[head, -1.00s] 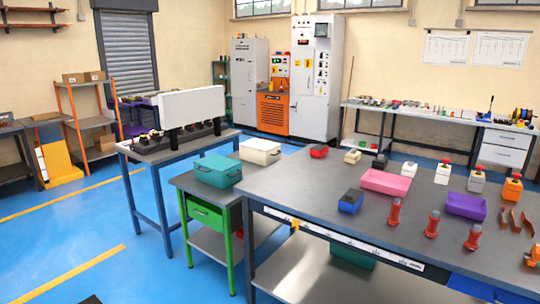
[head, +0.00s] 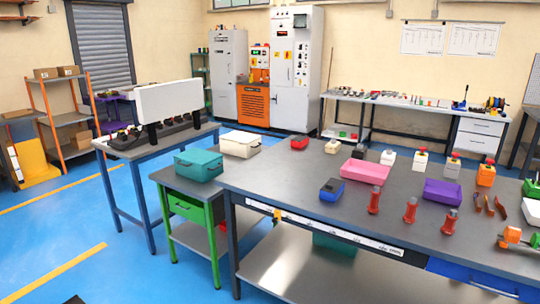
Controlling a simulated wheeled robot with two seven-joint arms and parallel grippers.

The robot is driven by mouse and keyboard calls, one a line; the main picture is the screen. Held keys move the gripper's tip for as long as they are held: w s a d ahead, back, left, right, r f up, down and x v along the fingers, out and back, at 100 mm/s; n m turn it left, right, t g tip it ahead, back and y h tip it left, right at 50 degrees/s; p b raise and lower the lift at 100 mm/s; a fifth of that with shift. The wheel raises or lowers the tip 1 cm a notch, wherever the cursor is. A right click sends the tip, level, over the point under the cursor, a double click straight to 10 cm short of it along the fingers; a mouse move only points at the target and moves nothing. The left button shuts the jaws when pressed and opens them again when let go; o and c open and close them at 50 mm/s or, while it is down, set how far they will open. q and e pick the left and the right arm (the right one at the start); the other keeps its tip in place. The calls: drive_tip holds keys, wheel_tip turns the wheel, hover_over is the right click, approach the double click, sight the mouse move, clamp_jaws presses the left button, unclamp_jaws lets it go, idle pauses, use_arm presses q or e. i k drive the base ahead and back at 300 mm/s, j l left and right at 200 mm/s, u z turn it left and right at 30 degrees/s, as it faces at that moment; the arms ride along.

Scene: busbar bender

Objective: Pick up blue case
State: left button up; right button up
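No case of a plain blue colour stands out. A teal, blue-green case (head: 198,165) with a handle sits shut on the small side table with the green drawer. A small blue box with a dark top (head: 332,190) sits on the large grey workbench, near its left front part. Neither of my grippers shows in the head view, so I cannot tell their state.
A white case (head: 240,144) stands behind the teal one. The workbench (head: 290,184) holds a pink bin (head: 364,172), a purple bin (head: 442,192) and several red cylinders. A blue-legged table (head: 150,150) with a white panel stands left. Blue floor is open at front left.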

sight(325, 196)
drive_tip(key=i+z, duration=0.1)
drive_tip(key=z, duration=0.4)
drive_tip(key=i+j+z, duration=0.35)
drive_tip(key=i+z, duration=0.15)
drive_tip(key=i, duration=0.15)
drive_tip(key=i+j+z, duration=0.2)
drive_tip(key=i+j, duration=1.2)
